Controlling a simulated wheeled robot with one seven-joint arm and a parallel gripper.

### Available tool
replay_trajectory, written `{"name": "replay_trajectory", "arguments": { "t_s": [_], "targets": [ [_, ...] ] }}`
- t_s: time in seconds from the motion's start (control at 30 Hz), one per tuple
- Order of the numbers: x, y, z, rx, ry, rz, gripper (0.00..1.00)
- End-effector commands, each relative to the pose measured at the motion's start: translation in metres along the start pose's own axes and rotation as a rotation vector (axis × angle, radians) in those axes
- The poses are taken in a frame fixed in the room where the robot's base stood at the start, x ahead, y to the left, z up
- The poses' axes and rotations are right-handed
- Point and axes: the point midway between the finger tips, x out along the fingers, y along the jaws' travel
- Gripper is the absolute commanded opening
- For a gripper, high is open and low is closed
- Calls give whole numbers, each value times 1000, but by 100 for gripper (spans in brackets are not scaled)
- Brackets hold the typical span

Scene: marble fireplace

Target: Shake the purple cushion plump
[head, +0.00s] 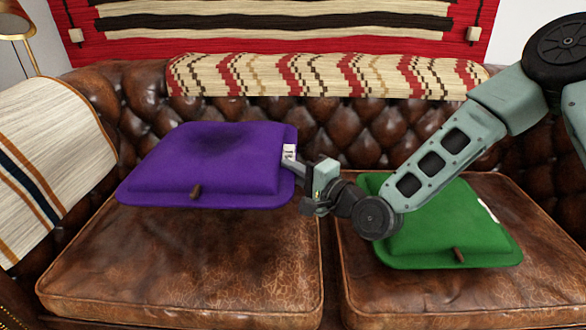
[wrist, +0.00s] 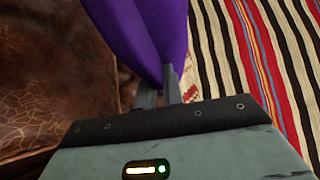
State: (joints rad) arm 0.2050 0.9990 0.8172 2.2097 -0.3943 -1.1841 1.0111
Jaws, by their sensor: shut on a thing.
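The purple cushion (head: 212,160) is held above the left seat of the brown leather sofa in the head view, with a dent in its top and a small brown toggle at its front edge. My gripper (head: 292,166) is at its right edge, beside a white tag, and is shut on that edge. In the wrist view the cushion (wrist: 140,35) rises between and beyond the fingers (wrist: 160,92). The cushion's underside is hidden in the head view.
A green cushion (head: 445,225) lies on the right seat, partly behind my arm. The left seat (head: 190,265) is bare below the purple cushion. A patterned throw (head: 320,75) covers the backrest, and a striped throw (head: 45,150) covers the left armrest.

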Motion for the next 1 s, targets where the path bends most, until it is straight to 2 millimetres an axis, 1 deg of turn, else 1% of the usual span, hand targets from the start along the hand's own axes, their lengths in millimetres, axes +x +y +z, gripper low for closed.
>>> {"name": "replay_trajectory", "arguments": {
  "t_s": [0.03,0.2,0.27,0.33,0.37,0.47,0.57,0.7,0.73,0.8,1.0],
  "targets": [
    [0,-18,0,0,0,-5,0],
    [0,-54,0,-1,1,-6,0],
    [0,-62,0,-1,1,-6,0],
    [0,-66,0,0,1,-5,0],
    [0,-65,0,0,1,-4,0],
    [0,-53,0,1,1,-3,0],
    [0,-33,0,2,1,-2,0],
    [0,0,0,2,0,-2,0],
    [0,5,0,2,0,-2,0],
    [0,11,0,0,0,-4,0],
    [0,7,0,-1,0,-5,0]
  ]
}}
